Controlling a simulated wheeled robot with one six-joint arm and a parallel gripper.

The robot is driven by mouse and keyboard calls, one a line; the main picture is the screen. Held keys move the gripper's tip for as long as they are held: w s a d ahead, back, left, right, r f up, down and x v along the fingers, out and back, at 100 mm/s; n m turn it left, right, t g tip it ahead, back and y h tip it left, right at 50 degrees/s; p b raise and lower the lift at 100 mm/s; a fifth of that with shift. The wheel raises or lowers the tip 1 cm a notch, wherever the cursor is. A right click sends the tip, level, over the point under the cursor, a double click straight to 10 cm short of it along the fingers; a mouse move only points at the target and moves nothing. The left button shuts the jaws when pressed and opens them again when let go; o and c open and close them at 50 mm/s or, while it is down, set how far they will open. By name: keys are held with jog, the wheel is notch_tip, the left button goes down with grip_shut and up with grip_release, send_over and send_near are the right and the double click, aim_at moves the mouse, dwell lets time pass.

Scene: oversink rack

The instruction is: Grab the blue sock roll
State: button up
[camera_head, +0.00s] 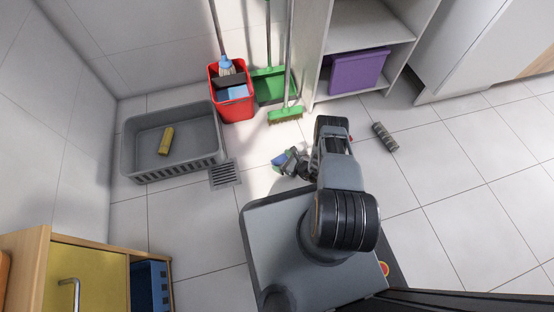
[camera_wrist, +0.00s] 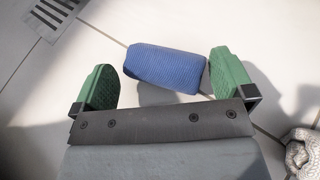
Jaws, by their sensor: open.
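The blue sock roll (camera_wrist: 165,67) lies on the tiled floor in the wrist view, ahead of and between the two green finger pads. My gripper (camera_wrist: 162,80) is open around it; the right pad is close to the roll's right end, and a wider gap shows on the left. I cannot tell whether the right pad touches it. In the head view my gripper (camera_head: 287,162) is low over the floor right of the drain, and a small bit of blue, likely the sock roll (camera_head: 278,160), shows beside it, mostly hidden.
A grey basket (camera_head: 128,152) with a yellow roll (camera_head: 166,140) stands left of the floor drain (camera_head: 224,175). A red bucket (camera_head: 235,105) and green brush (camera_head: 285,115) are behind. A grey roll (camera_head: 385,137) lies on the right, with clear floor around it.

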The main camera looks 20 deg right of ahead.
jog(key=shift+w+a+f, duration=0.15)
jog(key=shift+w+f, duration=0.1)
jog(key=shift+w, duration=0.2)
jog(key=shift+c, duration=0.2)
jog(key=shift+a, duration=0.15)
jog(key=c, duration=0.5)
jog(key=shift+r, duration=0.1)
